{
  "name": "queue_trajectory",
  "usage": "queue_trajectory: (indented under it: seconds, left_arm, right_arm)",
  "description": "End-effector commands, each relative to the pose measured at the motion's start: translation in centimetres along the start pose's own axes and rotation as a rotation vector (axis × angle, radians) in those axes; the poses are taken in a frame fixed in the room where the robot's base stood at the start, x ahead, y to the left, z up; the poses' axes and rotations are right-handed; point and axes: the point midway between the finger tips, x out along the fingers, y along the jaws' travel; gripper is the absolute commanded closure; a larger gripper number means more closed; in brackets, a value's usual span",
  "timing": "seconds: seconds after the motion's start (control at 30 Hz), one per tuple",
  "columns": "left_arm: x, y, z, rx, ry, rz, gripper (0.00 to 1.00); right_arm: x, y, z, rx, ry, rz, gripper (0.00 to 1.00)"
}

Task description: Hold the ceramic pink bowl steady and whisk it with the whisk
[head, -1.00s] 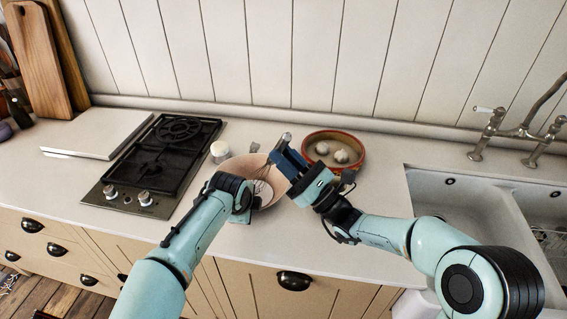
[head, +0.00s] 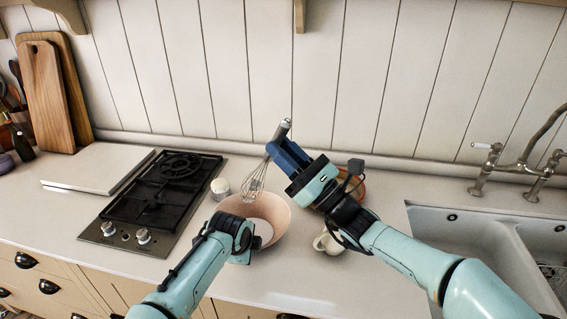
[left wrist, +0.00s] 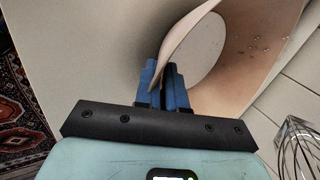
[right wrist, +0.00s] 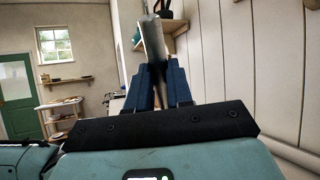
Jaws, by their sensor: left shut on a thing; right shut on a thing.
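The pink bowl (head: 277,213) stands on the counter to the right of the hob. My left gripper (left wrist: 167,88) is shut on the bowl's wall, as the left wrist view shows; in the head view the wrist hides the bowl's near left side. My right gripper (head: 288,152) is shut on the handle of the metal whisk (head: 254,180). The whisk is tilted, its wires pointing down and left above the bowl's far rim. The wires also show at the edge of the left wrist view (left wrist: 298,150), beside the bowl. The handle rises between the fingers in the right wrist view (right wrist: 154,45).
A white cup (head: 327,243) and a mostly hidden reddish dish (head: 358,190) are near my right wrist. The sink (head: 470,235) is at right.

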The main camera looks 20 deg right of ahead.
Motion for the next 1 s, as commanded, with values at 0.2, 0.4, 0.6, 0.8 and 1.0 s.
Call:
queue_trajectory:
  seconds: [0.2,0.4,0.6,0.8,1.0]
  left_arm:
    - [0.0,0.0,0.0,0.0,0.0,0.002,1.0]
    - [0.0,0.0,0.0,0.0,0.0,0.002,0.74]
    - [0.0,0.0,0.0,0.0,0.0,0.001,0.61]
    - [-0.4,0.0,0.0,0.0,0.001,-0.001,0.61]
    - [-3.5,-0.1,0.0,0.0,0.002,-0.004,0.61]
  right_arm:
    - [0.3,0.0,0.5,0.0,0.0,0.0,1.0]
    - [0.3,0.0,0.5,0.0,-0.001,0.0,1.0]
    - [0.3,0.0,0.5,0.0,0.0,-0.001,1.0]
    - [0.3,0.0,0.5,0.0,0.0,-0.001,1.0]
    - [0.3,0.0,0.6,0.0,-0.001,-0.001,1.0]
